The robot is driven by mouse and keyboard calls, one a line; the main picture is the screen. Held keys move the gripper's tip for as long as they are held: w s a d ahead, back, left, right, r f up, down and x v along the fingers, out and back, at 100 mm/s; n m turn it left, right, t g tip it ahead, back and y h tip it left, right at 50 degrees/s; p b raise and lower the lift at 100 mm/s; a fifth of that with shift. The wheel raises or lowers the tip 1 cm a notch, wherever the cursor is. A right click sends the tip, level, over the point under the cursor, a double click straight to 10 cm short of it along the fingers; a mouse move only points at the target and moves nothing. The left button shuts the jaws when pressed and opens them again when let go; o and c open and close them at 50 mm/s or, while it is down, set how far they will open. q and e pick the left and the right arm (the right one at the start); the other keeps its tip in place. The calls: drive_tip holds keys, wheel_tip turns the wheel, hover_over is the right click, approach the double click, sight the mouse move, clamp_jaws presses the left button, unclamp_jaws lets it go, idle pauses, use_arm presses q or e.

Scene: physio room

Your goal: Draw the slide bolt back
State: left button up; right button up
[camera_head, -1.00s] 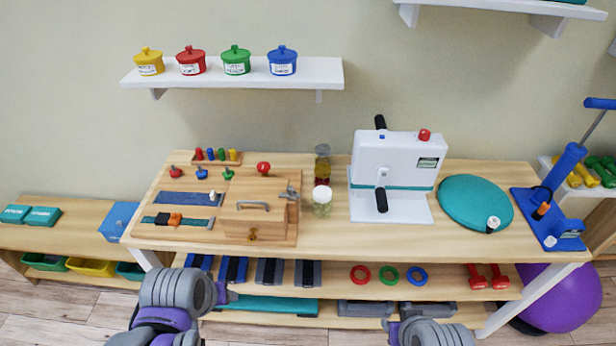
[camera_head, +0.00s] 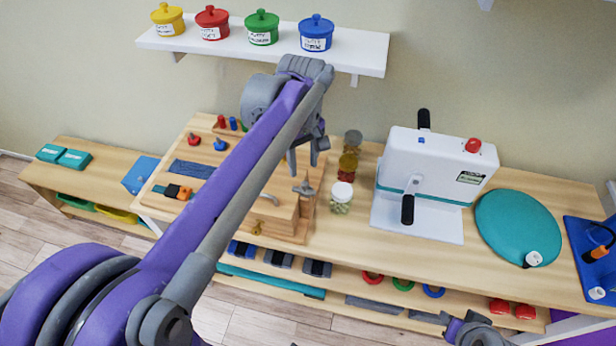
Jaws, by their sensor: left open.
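A wooden latch board (camera_head: 296,233) with a raised box stands on the table. A grey metal fitting with a small cross handle (camera_head: 304,188) is on the right of its top; it may be the slide bolt, but its detail is too small to be sure. A curved grey handle (camera_head: 267,199) and a brass fitting (camera_head: 257,228) are also on the box. My left gripper (camera_head: 304,158) is open and empty, fingers pointing down, above the back of the board, short of the cross-handled fitting in the picture. My left arm hides part of the board.
Several jars (camera_head: 341,196) stand right of the board, close to it. A white crank machine (camera_head: 434,180) and a teal disc (camera_head: 517,227) are farther right. A wall shelf (camera_head: 362,53) with several lidded pots hangs behind my left gripper.

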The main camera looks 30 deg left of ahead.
sight(305, 183)
use_arm(q)
drive_tip(key=f, duration=0.7)
drive_tip(key=shift+w, duration=0.2)
clamp_jaws()
idle(1.1)
